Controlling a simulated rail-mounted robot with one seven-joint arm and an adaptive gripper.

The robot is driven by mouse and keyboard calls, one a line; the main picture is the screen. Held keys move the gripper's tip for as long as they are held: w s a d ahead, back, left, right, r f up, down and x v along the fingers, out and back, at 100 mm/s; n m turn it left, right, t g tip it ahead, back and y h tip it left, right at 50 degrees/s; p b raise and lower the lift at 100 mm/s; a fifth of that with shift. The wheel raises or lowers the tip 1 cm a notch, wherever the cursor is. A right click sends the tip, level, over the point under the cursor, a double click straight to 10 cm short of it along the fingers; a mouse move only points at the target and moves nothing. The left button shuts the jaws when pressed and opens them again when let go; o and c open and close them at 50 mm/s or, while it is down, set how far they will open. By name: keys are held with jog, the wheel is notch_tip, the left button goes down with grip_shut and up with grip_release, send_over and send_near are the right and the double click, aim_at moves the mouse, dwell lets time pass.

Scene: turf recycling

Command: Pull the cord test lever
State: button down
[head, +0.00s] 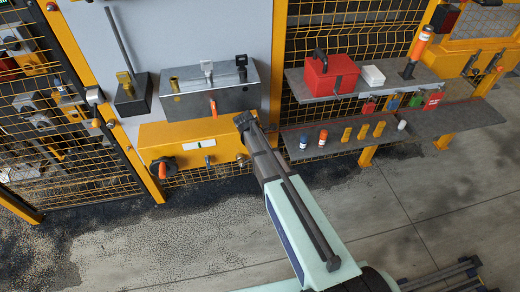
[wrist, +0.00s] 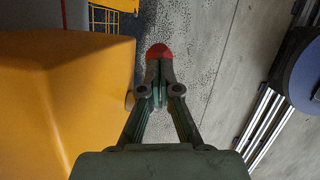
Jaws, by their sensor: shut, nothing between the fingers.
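My gripper (head: 243,120) is in front of the right end of the yellow box (head: 160,132), just below the grey metal box. In the wrist view my gripper (wrist: 158,85) has its fingers together, with a red rounded thing (wrist: 158,50) showing just past the tips; whether they touch cannot be told. No lever is labelled legibly. Candidates are a long dark rod (head: 119,42) rising from a dark box, an orange handle (head: 213,107) on the grey metal box (head: 230,85), and an orange-handled dark rotary piece (head: 162,169) on the yellow box.
A shelf (head: 350,90) right of my gripper holds a red toolbox (head: 330,75), with padlocks hanging below. A lower shelf (head: 345,150) holds several small cylinders. Yellow mesh fencing (head: 60,150) stands left. In the wrist view a yellow surface (wrist: 70,100) fills the left side. The floor in front is open.

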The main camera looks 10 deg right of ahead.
jog(key=d+r+v, duration=0.1)
jog(key=d+v, duration=0.1)
jog(key=v, duration=1.1)
jog(key=s+f+m+g+y, duration=0.2)
jog(key=s+f+m+g, duration=0.2)
jog(key=s+f+m, duration=1.55)
jog(key=s+f+g, duration=0.1)
jog(key=s+f, duration=0.3)
jog(key=s, duration=0.6)
jog(key=s+d+f+g+y, duration=0.1)
jog(key=s+f, duration=0.3)
jog(key=s, duration=0.6)
jog(key=s+d+f+g, duration=0.1)
jog(key=s+f, duration=0.3)
jog(key=s, duration=0.6)
jog(key=shift+d+g, duration=0.25)
jog(key=shift+g, duration=0.45)
jog(key=shift+s+f+m, duration=0.1)
jog(key=shift+f+m, duration=0.1)
jog(key=shift+m, duration=0.05)
